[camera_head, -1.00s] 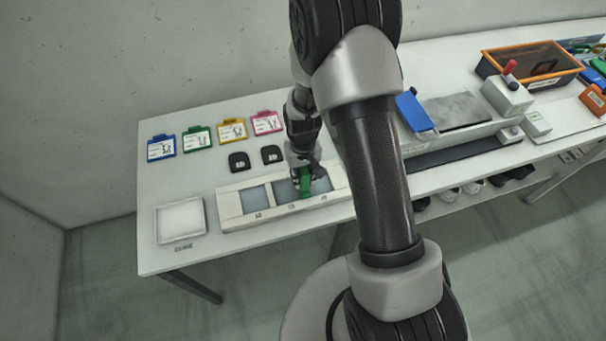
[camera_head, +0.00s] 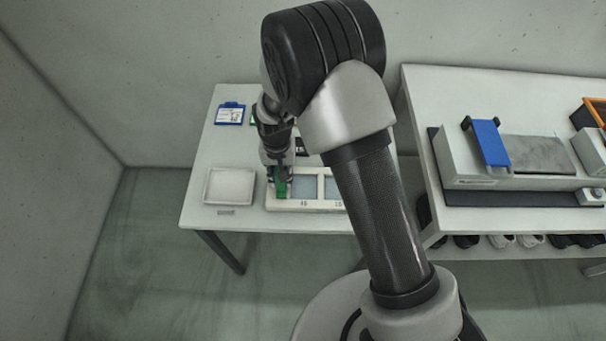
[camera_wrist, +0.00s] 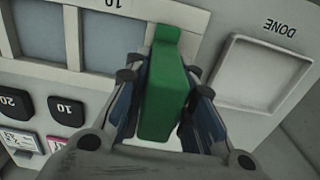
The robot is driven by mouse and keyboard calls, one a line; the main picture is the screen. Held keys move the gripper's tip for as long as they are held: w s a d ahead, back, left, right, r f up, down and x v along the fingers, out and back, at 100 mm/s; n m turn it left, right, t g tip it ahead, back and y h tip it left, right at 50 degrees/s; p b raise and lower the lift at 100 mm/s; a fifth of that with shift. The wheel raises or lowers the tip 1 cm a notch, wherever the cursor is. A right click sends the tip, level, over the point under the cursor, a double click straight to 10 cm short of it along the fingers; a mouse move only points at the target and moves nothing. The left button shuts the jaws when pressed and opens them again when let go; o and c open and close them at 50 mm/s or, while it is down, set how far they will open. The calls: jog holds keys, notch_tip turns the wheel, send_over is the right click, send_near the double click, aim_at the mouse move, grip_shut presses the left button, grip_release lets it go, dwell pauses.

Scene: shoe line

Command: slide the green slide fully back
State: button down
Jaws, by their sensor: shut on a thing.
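The green slide (camera_head: 281,184) stands at the left end of the long cream frame (camera_head: 290,205), left of its windows. In the wrist view the green slide (camera_wrist: 162,95) is a tall block between my fingers, with a small tab at its far end. My gripper (camera_wrist: 160,85) is shut on it, one dark finger on each side. In the head view my gripper (camera_head: 278,177) points down onto the frame. The slide hides part of the frame's end, and its contact with the frame is hidden.
A white DONE tray (camera_head: 230,186) lies just left of the frame. Black blocks marked 10 (camera_wrist: 65,108) and 20 (camera_wrist: 15,105) sit behind the frame. A blue card (camera_head: 230,114) lies at the back left. A bench with a blue-flapped device (camera_head: 488,143) stands right.

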jog(key=shift+a, duration=0.9)
jog(key=c, duration=1.4)
grip_release()
jog(key=shift+a, duration=0.1)
jog(key=shift+o, duration=0.2)
notch_tip(320, 180, up, 12)
jog(key=shift+r, duration=0.1)
